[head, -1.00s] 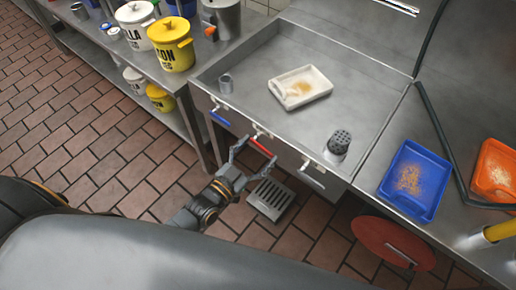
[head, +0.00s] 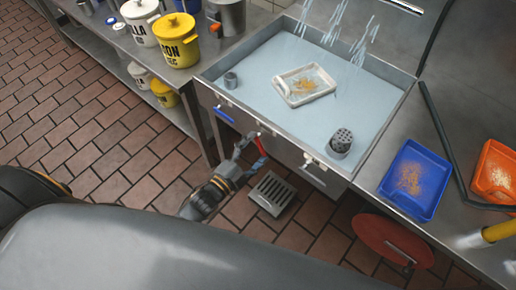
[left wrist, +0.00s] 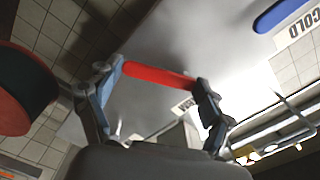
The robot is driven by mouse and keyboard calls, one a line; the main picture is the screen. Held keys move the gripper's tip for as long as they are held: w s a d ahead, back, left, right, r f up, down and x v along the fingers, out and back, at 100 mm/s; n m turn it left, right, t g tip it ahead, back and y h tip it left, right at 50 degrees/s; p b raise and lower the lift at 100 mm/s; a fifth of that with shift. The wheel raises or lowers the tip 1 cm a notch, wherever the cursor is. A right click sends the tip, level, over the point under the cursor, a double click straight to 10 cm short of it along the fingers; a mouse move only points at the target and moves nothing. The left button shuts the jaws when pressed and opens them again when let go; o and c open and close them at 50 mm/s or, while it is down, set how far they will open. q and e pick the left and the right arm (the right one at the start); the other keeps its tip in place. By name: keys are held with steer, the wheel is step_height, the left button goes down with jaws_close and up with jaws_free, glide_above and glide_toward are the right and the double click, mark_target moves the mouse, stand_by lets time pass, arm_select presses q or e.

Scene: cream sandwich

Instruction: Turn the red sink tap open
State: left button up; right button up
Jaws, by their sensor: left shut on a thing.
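The red tap handle (head: 261,146) is on the front of the sink, right of the blue tap handle (head: 224,115), and points down and out from the sink front. My left gripper (head: 257,151) is shut on the red handle. In the left wrist view, the red handle (left wrist: 160,76) spans between my two fingers, one at each end. Streams of water (head: 331,22) fall into the sink (head: 262,72), and pale blue water covers its floor. My right gripper is not in view.
A white tray (head: 284,88) and a perforated metal cylinder (head: 341,140) are in the sink. A blue tray (head: 428,171) and an orange tray (head: 491,173) lie on the right counter. Pots, including a yellow one (head: 177,42), stand on the left. A floor drain (head: 271,192) lies below.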

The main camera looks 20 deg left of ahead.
arm_select(q)
steer(key=m, duration=0.2)
steer(key=a+m, duration=0.1)
steer(key=m+b, duration=0.1)
steer(key=m, duration=0.1)
steer(key=shift+w+a+f+m, duration=0.15)
steer(key=shift+w+f+m, duration=0.05)
steer(key=shift+w+m, duration=0.1)
stand_by(0.4)
steer(key=o, duration=1.6)
steer(key=v, duration=1.2)
steer(key=shift+r, duration=0.1)
